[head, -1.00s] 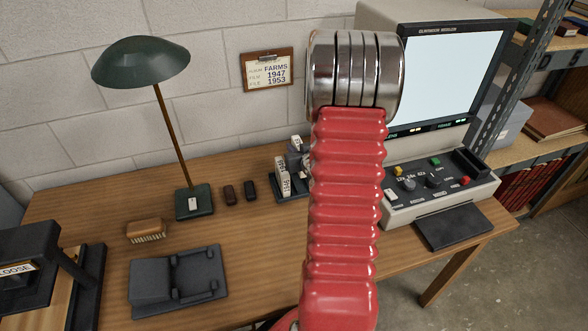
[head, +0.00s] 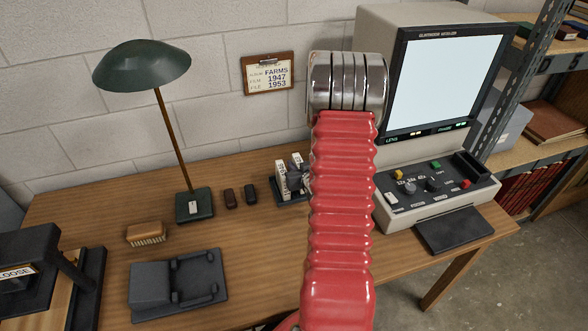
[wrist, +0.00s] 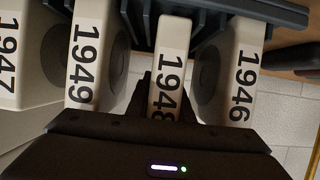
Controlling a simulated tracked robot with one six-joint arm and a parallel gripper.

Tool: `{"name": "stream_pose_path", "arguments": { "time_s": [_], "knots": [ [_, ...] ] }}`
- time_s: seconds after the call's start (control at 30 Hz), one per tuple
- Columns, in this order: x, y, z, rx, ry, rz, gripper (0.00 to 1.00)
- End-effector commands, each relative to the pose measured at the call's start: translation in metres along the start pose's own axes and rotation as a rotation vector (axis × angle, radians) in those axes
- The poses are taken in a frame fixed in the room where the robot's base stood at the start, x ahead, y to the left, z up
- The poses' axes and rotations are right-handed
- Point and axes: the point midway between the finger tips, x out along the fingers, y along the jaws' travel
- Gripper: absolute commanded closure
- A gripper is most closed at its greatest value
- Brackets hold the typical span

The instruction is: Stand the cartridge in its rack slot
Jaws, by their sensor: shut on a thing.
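The rack (head: 290,202) is a dark slotted holder on the desk, partly hidden behind my red arm in the head view; its dark slats (wrist: 203,20) also show in the wrist view. My gripper (wrist: 168,92) is shut on the white cartridge marked 1948 (wrist: 170,65). This cartridge stands in line between cartridge 1949 (wrist: 85,55) and cartridge 1946 (wrist: 243,75), with gaps on both sides. Cartridge 1947 (wrist: 12,55) is at the far left. The 1948 cartridge's end meets the slats in the picture; I cannot tell whether it rests on the slot floor.
A green lamp (head: 142,65), two small dark items (head: 240,194), a brush (head: 146,233) and a dark grey device (head: 178,284) are left of the rack. A microfilm reader (head: 440,195) stands to the right. Bare desk (head: 262,265) lies in front of the rack.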

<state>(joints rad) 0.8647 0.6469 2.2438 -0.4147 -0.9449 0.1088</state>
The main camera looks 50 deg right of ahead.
Motion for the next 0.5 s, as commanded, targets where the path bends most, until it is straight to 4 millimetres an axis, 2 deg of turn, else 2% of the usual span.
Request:
{"name": "stream_pose_path", "arguments": {
  "time_s": [0.1,0.5],
  "knots": [
    [0.0035,-0.0001,0.0077,0.0,0.0,0.0,1.0],
    [0.0047,-0.0003,0.0104,0.0,0.001,0.0,1.0]
  ]
}}
